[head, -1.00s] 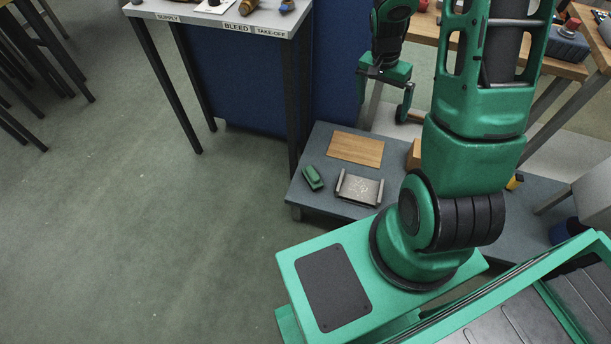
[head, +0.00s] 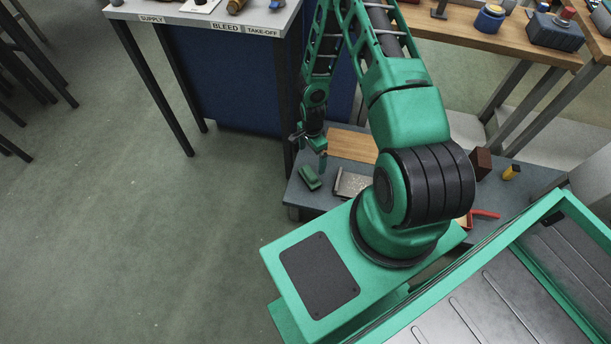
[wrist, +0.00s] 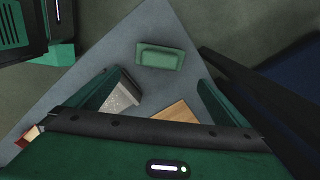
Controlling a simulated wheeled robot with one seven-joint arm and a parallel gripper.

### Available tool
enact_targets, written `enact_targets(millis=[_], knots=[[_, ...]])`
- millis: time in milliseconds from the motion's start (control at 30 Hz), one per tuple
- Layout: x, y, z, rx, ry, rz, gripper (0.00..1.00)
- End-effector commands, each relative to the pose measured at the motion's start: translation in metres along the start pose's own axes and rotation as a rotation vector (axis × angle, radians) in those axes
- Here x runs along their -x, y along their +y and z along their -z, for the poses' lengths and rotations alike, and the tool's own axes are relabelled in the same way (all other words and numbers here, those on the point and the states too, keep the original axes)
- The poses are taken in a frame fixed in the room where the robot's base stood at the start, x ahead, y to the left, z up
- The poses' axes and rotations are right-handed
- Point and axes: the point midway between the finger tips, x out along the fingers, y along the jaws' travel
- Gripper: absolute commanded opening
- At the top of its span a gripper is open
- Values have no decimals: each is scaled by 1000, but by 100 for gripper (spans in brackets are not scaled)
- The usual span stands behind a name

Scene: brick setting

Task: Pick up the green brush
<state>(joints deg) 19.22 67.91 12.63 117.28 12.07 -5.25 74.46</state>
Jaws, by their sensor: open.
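The green brush (head: 310,177) lies on the left part of a low grey platform (head: 302,199). In the wrist view the brush (wrist: 160,57) lies alone on the grey surface, beyond my fingertips and roughly centred between them. My gripper (head: 311,151) is above the platform, just behind and above the brush in the head view. In the wrist view my gripper (wrist: 157,84) has its two fingers spread wide with nothing between them. It appears apart from the brush; the exact height is hard to tell.
A metal tray (head: 353,184) and a wooden board (head: 351,145) lie to the right of the brush. A table labelled SUPPLY and BLEED (head: 195,18) stands behind left, its dark leg close to the platform. A red-handled item (head: 486,214) lies farther right.

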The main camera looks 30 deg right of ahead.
Motion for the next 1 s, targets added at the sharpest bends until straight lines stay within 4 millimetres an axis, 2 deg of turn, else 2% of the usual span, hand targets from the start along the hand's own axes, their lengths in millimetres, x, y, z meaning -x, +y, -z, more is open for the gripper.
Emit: enact_targets(millis=[167, 500, 767, 1000], knots=[[-17, 4, -3, -30, -9, 1, 100], [-60, 5, 4, -41, -9, 2, 100], [-75, 6, 6, -42, -9, 2, 100], [-106, 8, 5, -41, -8, 2, 100]])
